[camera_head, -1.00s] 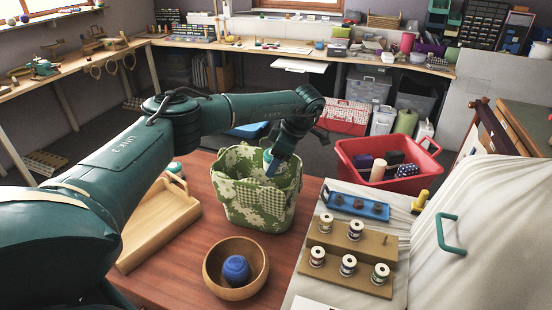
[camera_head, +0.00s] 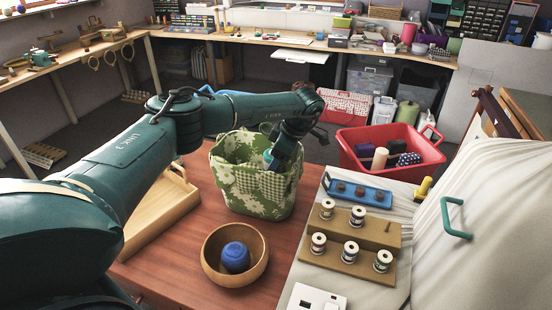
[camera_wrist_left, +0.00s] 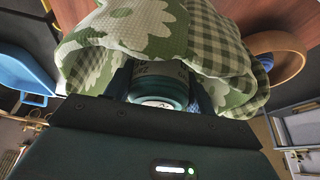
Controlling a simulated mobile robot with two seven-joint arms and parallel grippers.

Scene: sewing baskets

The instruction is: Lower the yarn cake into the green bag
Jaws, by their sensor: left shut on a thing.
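The green bag (camera_head: 245,190) with white flowers and a checked pocket stands open on the reddish wooden table. My left gripper (camera_head: 272,164) points down into the right side of its opening. It is shut on a teal yarn cake, which shows in the left wrist view (camera_wrist_left: 158,88) between the dark fingers, its pale label end toward the camera. The bag's fabric (camera_wrist_left: 125,35) surrounds the cake's far side in that view. Only a sliver of the cake shows in the head view, and whether it touches the bag's bottom is hidden. My right gripper is not in view.
A wooden bowl (camera_head: 259,266) with a blue yarn ball (camera_head: 235,257) stands in front of the bag. A wooden tray (camera_head: 160,217) lies to the left. Spool racks (camera_head: 378,233) and a blue tray (camera_head: 336,187) are at right. A red crate (camera_head: 350,155) stands behind.

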